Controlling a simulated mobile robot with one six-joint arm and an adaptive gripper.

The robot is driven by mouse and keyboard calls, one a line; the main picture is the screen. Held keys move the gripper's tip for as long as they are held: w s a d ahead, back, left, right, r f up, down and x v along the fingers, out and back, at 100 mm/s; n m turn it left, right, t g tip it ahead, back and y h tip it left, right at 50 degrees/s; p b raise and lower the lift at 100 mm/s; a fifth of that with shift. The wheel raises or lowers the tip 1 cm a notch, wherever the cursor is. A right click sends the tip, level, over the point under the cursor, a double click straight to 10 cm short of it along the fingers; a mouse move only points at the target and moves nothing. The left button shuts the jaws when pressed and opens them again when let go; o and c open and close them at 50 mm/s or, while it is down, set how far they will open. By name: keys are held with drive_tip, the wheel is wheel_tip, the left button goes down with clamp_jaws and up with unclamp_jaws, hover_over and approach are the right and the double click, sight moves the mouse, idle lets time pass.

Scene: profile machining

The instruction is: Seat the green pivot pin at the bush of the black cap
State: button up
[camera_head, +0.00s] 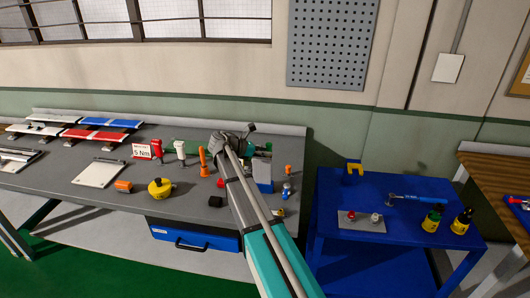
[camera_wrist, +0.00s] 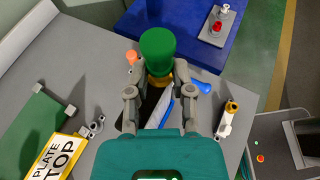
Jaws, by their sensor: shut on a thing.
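A green cylinder (camera_wrist: 157,45), which I take as the green pivot pin, stands between the fingertips of my gripper (camera_wrist: 158,92) in the wrist view, with a brass-coloured part just below its green head. My gripper is shut on it. In the head view the gripper end is at the back of the grey bench, largely hidden behind my arm, and I cannot make out the pin there. A dark part (camera_wrist: 151,100) shows between the fingers in the wrist view; I cannot tell whether it is the black cap. The cap and its bush are not clearly visible.
A grey-blue block (camera_head: 264,174) is near my arm. A blue table (camera_head: 345,255) at right holds bottles, a tool and a small plate.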

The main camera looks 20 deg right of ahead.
drive_tip(key=o, duration=0.9)
idle(0.3)
